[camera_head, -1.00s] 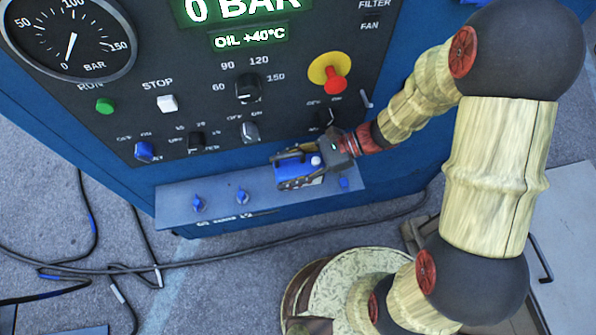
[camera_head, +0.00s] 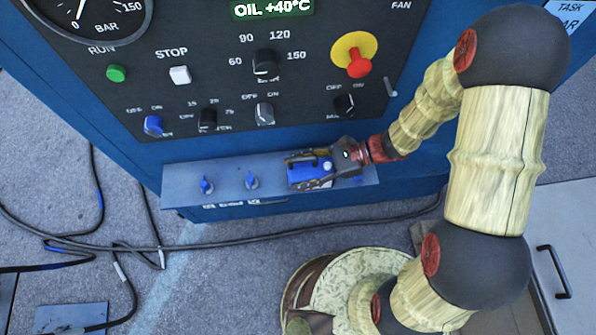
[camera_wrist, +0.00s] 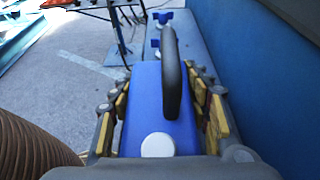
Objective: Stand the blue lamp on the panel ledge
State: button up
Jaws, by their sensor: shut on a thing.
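The blue lamp (camera_head: 308,176) is a blue box with a black handle and a white round knob. My gripper (camera_head: 318,164) is shut on it. In the wrist view the lamp's blue body (camera_wrist: 150,112) sits between the padded fingers (camera_wrist: 163,105), with the handle on top and the white knob toward me. The panel ledge (camera_head: 226,175) is a narrow blue-grey shelf along the panel's foot. The lamp is over the ledge's right part and looks upright. Whether its base touches the ledge is hidden.
Two blue valve knobs, one (camera_head: 206,186) further left and one (camera_head: 252,179) nearer the lamp, stand on the ledge. The control panel (camera_head: 225,85) with switches and a red emergency button (camera_head: 358,64) rises behind. Black cables (camera_head: 250,238) lie on the floor.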

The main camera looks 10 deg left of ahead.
aim_at(325, 165)
jog(key=o, duration=1.7)
jog(key=shift+f, duration=0.1)
jog(key=shift+d+r, duration=0.2)
jog(key=shift+r, duration=0.05)
jog(key=p+v, duration=0.2)
jog(key=v, duration=0.5)
jog(key=shift+p, duration=0.4)
jog(key=s+d+r+n+t+h, duration=0.2)
jog(key=d+r+n+t+h, duration=0.1)
jog(key=r, duration=0.5)
jog(key=s+d+r+n+t+h, duration=0.2)
jog(key=d+r+n+t+h, duration=0.1)
jog(key=d+r+n+h, duration=0.2)
jog(key=s+d+r+n+t+h, duration=0.2)
jog(key=d+r+n+h, duration=0.3)
jog(key=r, duration=0.6)
jog(key=shift+s+d+r+n+t, duration=0.15)
jog(key=shift+d+n, duration=0.2)
jog(key=shift+d, duration=0.25)
jog(key=shift+s+d+r+n+t, duration=0.15)
jog(key=shift+d+n, duration=0.25)
jog(key=shift+d, duration=0.2)
jog(key=shift+s+d+n+t, duration=0.15)
jog(key=shift+d+n, duration=0.2)
jog(key=shift+d, duration=0.25)
